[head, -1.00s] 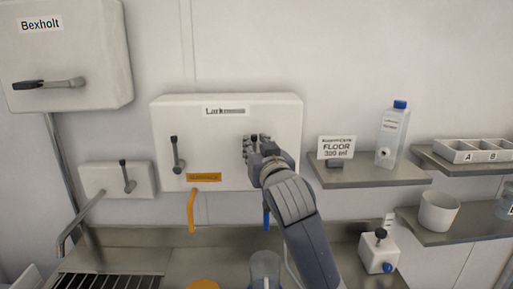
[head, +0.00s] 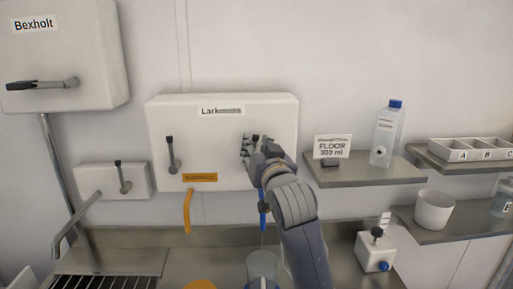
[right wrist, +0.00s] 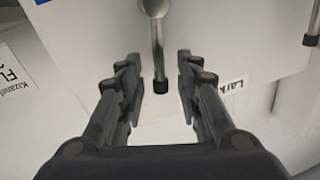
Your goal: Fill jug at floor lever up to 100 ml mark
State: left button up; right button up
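A white wall box labelled "Lark…" (head: 222,147) carries two levers. Its left lever (head: 172,155) hangs over an orange spout (head: 187,212). My right gripper (head: 256,147) is at the right lever, above a blue spout (head: 263,218). In the right wrist view the gripper (right wrist: 161,88) is open, its fingers apart on either side of the metal lever's black tip (right wrist: 160,86), with gaps visible. A clear jug (head: 263,266) stands under the blue spout, cut off by the frame; its liquid level cannot be read. My left gripper is not in view.
A card reading "FLOOR" (head: 333,146) with a hard-to-read ml figure and a blue-capped bottle (head: 387,135) stand on a shelf. A "Bexholt" box (head: 64,60) is at upper left. A white cup (head: 434,210) and a small valve box (head: 376,252) are at right.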

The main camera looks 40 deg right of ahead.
jog(key=shift+s, duration=0.15)
jog(key=v, duration=0.7)
jog(key=shift+a, duration=0.1)
dwell(0.8)
